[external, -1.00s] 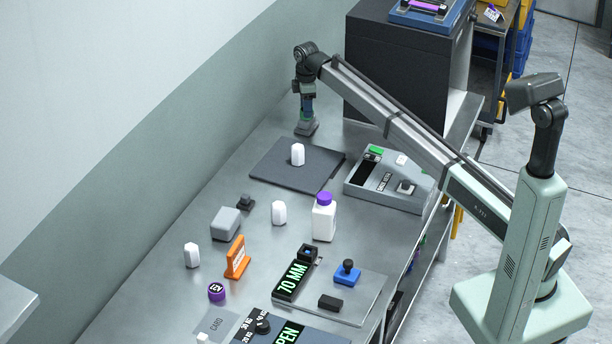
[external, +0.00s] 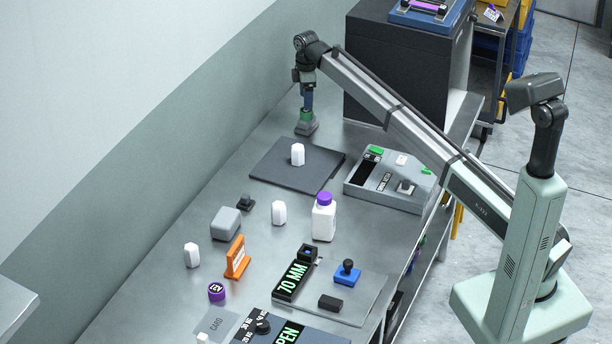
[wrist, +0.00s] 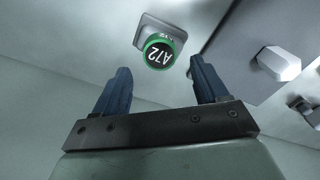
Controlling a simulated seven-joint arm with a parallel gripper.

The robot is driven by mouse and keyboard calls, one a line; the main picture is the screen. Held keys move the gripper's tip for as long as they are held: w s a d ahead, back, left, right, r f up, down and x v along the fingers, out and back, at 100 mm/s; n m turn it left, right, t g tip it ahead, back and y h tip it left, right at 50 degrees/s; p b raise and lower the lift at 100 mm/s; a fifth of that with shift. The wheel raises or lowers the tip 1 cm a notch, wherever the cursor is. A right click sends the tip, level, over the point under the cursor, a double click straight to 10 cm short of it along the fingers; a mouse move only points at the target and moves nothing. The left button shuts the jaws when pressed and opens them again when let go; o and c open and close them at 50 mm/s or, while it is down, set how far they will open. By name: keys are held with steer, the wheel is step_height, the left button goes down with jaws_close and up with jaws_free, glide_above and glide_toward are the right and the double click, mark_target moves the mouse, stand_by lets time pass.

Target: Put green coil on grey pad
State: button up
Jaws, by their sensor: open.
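The green coil (wrist: 160,52), a round green piece with a dark top marked A72, sits over a light grey rounded block (wrist: 146,31), apparently the grey pad, in the wrist view. In the external view the coil (external: 305,117) shows above that grey block (external: 305,129), beyond the dark mat. My gripper (wrist: 162,78) is open, its two blue fingers apart and empty. The coil lies beyond the fingertips. In the external view my gripper (external: 307,107) is just above the coil. Whether the coil rests fully on the block is hard to tell.
A grey console (external: 391,190) stands right of the mat. A black cabinet (external: 396,82) stands behind. The wall is close on the left.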

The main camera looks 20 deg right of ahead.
step_height(320, 180, up, 8)
stand_by(0.4)
stand_by(0.3)
